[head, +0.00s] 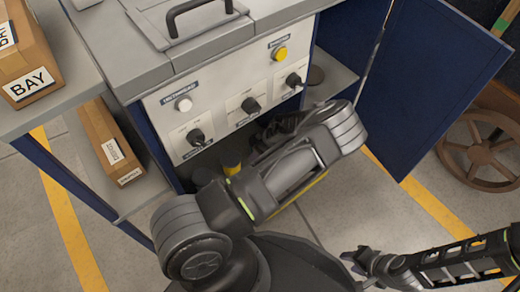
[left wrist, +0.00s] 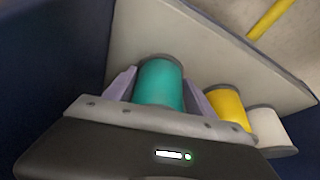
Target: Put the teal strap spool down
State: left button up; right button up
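The teal strap spool (left wrist: 160,85) is between the two purple fingers of my left gripper (left wrist: 160,92) in the left wrist view. The fingers sit against both its sides, so the gripper looks shut on it. The spool is upright, at the left end of a row of spools on a pale shelf (left wrist: 190,50). I cannot tell whether its base touches the shelf. In the head view my left arm reaches under the control panel and hides the left gripper and teal spool. My right gripper (head: 356,266) is low at the right, over the floor, its finger gap unclear.
A yellow spool (left wrist: 228,108) and a white spool (left wrist: 270,128) stand close to the right of the teal one. The control panel (head: 225,95) overhangs the cabinet opening. An open blue door (head: 430,85) is at right. Cartons, one marked BAY (head: 28,60), are at left.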

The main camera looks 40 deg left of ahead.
pick_arm(q)
jog(key=o, duration=0.4)
jog(key=shift+o, duration=0.2)
jog(key=shift+r, duration=0.15)
jog(key=p+v, duration=0.4)
jog(key=v, duration=0.8)
